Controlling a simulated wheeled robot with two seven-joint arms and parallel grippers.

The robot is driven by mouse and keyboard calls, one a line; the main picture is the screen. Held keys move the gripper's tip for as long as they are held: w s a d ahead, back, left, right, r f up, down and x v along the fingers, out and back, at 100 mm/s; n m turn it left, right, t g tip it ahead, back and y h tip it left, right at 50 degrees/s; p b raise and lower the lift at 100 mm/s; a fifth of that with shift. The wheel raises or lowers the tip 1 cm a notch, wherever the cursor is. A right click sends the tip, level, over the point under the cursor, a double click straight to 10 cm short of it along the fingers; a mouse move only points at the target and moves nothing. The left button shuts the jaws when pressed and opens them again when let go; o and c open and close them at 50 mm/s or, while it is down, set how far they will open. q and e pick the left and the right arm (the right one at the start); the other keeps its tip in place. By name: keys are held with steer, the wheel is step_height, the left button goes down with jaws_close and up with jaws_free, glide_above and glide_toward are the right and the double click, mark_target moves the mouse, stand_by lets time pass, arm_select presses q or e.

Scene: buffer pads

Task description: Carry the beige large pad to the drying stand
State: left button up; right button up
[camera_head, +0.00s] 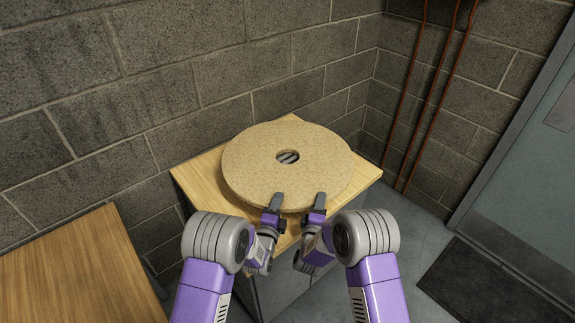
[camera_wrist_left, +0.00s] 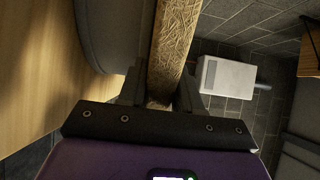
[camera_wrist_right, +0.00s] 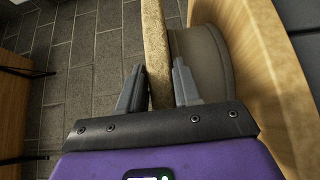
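The beige large pad (camera_head: 245,168) is a thick round disc with a centre hole, lying flat on top of a wooden-topped cabinet. My left gripper (camera_head: 276,201) and right gripper (camera_head: 319,200) are side by side at its near rim. In the left wrist view the pad's edge (camera_wrist_left: 174,45) runs between the fingers (camera_wrist_left: 162,88). In the right wrist view the edge (camera_wrist_right: 156,45) lies close between both fingers (camera_wrist_right: 159,85). Both grippers appear shut on the rim. A grey round body (camera_wrist_right: 200,62) sits directly under the pad. I cannot make out the drying stand.
The cabinet's wooden top (camera_head: 200,172) shows around the pad. Another wooden table (camera_head: 80,270) stands at the left. Block walls are behind, with copper pipes (camera_head: 432,90) at the right. A dark mat (camera_head: 490,283) lies before a grey door (camera_head: 535,150).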

arm_select(q)
steer(key=o, duration=0.4)
steer(key=shift+r, duration=0.15)
arm_select(e)
steer(key=o, duration=0.4)
steer(key=shift+r, duration=0.1)
steer(key=shift+c, duration=0.2)
steer(key=shift+s, duration=0.15)
arm_select(q)
steer(key=v, duration=1.2)
arm_select(e)
steer(key=v, duration=1.1)
steer(key=shift+s, duration=0.4)
steer(key=shift+a, duration=0.15)
